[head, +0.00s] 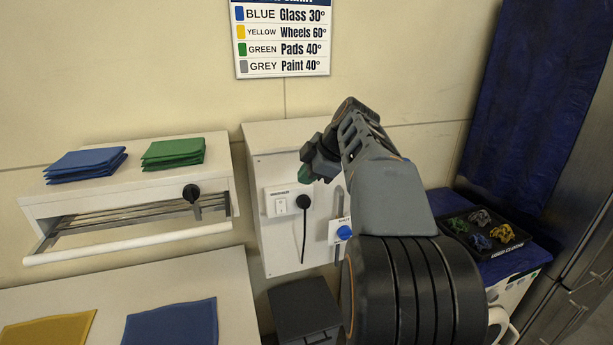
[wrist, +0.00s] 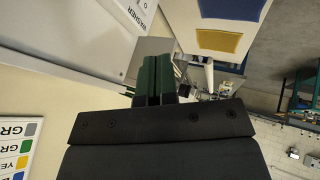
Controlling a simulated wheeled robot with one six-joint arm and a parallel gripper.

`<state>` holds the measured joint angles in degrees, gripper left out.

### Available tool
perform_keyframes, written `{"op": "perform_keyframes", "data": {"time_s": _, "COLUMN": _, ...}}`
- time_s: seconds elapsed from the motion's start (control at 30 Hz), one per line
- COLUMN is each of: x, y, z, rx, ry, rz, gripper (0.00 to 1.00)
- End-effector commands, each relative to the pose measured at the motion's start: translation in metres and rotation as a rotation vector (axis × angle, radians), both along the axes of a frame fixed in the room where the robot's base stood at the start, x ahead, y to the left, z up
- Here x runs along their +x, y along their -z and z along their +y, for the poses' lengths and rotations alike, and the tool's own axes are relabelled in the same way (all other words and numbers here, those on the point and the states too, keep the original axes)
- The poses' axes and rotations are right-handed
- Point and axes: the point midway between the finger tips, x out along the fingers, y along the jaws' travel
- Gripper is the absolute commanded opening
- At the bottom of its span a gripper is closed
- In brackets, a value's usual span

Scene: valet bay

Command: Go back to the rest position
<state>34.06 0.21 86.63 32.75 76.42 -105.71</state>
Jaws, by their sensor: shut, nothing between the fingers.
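My gripper (head: 306,175) is raised in front of the white wall panel in the head view, with my arm bent over from the right. In the wrist view my gripper (wrist: 158,72) shows two green fingers side by side, shut, with nothing held between them. The fingers appear apart from every object. The rest position itself is not marked in either view.
A white panel (head: 265,150) carries a switch, a plug with a cord (head: 304,203) and a blue knob (head: 344,232). A shelf at left holds blue (head: 85,164) and green cloths (head: 173,152). A black tray (head: 460,222) stands right. A dark bin (head: 304,308) stands below.

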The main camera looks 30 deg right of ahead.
Motion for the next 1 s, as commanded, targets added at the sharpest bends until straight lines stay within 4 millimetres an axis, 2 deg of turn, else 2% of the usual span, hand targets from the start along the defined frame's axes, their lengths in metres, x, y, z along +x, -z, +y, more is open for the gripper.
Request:
{"op": "perform_keyframes", "data": {"time_s": 0.5, "x": 0.0, "y": 0.0, "z": 0.0, "rx": 0.001, "ry": 0.002, "rz": 0.001, "gripper": 0.0}}
{"op": "perform_keyframes", "data": {"time_s": 0.63, "x": 0.002, "y": 0.001, "z": -0.004, "rx": 0.081, "ry": 0.164, "rz": 0.041, "gripper": 0.0}}
{"op": "perform_keyframes", "data": {"time_s": 0.67, "x": 0.002, "y": 0.005, "z": -0.006, "rx": 0.108, "ry": 0.226, "rz": 0.063, "gripper": 0.0}}
{"op": "perform_keyframes", "data": {"time_s": 0.8, "x": -0.011, "y": 0.05, "z": -0.015, "rx": 0.244, "ry": 0.603, "rz": 0.223, "gripper": 0.0}}
{"op": "perform_keyframes", "data": {"time_s": 0.87, "x": -0.022, "y": 0.069, "z": -0.006, "rx": 0.288, "ry": 0.764, "rz": 0.285, "gripper": 0.0}}
{"op": "perform_keyframes", "data": {"time_s": 1.0, "x": -0.054, "y": 0.112, "z": 0.03, "rx": 0.345, "ry": 1.083, "rz": 0.383, "gripper": 0.0}}
